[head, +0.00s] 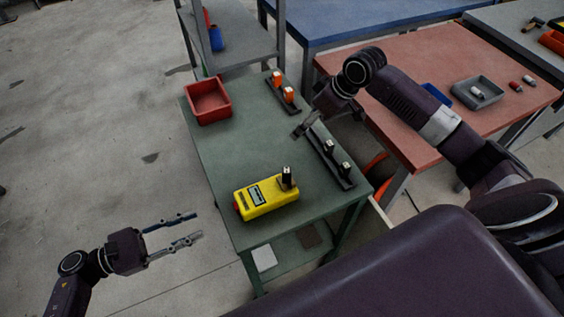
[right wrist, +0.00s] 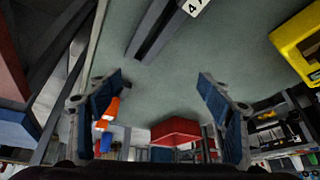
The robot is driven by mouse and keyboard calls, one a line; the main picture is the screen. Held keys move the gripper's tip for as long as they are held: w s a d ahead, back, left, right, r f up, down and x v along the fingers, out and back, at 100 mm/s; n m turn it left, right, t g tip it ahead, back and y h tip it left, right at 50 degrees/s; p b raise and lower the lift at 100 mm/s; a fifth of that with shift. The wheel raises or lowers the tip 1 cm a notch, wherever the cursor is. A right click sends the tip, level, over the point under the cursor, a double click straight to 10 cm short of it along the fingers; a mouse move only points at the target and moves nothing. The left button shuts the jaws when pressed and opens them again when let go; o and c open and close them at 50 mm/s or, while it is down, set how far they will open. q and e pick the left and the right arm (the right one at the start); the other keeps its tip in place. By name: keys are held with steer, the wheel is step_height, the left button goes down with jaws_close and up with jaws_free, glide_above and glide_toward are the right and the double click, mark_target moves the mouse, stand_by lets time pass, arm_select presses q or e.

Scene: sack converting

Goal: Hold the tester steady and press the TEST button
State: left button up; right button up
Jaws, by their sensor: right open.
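The yellow tester (head: 259,203) lies on the green table near its front left edge, with a small grey display on top. A dark upright block with a light top (head: 288,177) stands at its right end. A small red part shows at its left end; I cannot read which part is the TEST button. My left gripper (head: 198,226) is open and empty, left of the table and apart from the tester. My right gripper (head: 303,126) is open and empty above the table, beyond the tester; the tester's yellow edge (right wrist: 300,42) shows at the right wrist view's upper right.
A black rack with upright dark blocks (head: 332,162) stands right of the tester; another rack with orange blocks (head: 283,93) is farther back. A red bin (head: 208,110) sits at the back left. A red-topped table (head: 410,135) stands to the right. The table's middle is clear.

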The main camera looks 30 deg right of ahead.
mark_target(282, 182)
steer(key=a+n, duration=0.1)
steer(key=a, duration=0.2)
steer(key=a+n+g, duration=0.1)
steer(key=a, duration=0.3)
steer(key=s+a+n, duration=0.1)
steer(key=a+n, duration=0.1)
steer(key=a, duration=0.2)
steer(key=shift+a+r, duration=0.2)
steer(key=shift+r, duration=0.1)
steer(key=a+n, duration=0.1)
steer(key=s+a+n, duration=0.1)
steer(key=a, duration=0.1)
steer(key=s+a+r+g, duration=0.1)
steer(key=shift+a+r+n+h, duration=0.1)
steer(key=shift+a+n+h, duration=0.1)
steer(key=shift+n+h, duration=0.2)
steer(key=s+r+n+g, duration=0.1)
steer(key=s, duration=0.2)
steer(key=s+d+r+n+h, duration=0.1)
steer(key=s+n, duration=0.1)
steer(key=s, duration=0.2)
steer(key=s+r+n+g+h, duration=0.1)
steer(key=s+n, duration=0.1)
steer(key=s, duration=0.1)
steer(key=shift+s+d+r+g, duration=0.25)
steer(key=shift+s+g, duration=0.05)
steer(key=shift+s+f, duration=0.1)
steer(key=shift+f, duration=3.7)
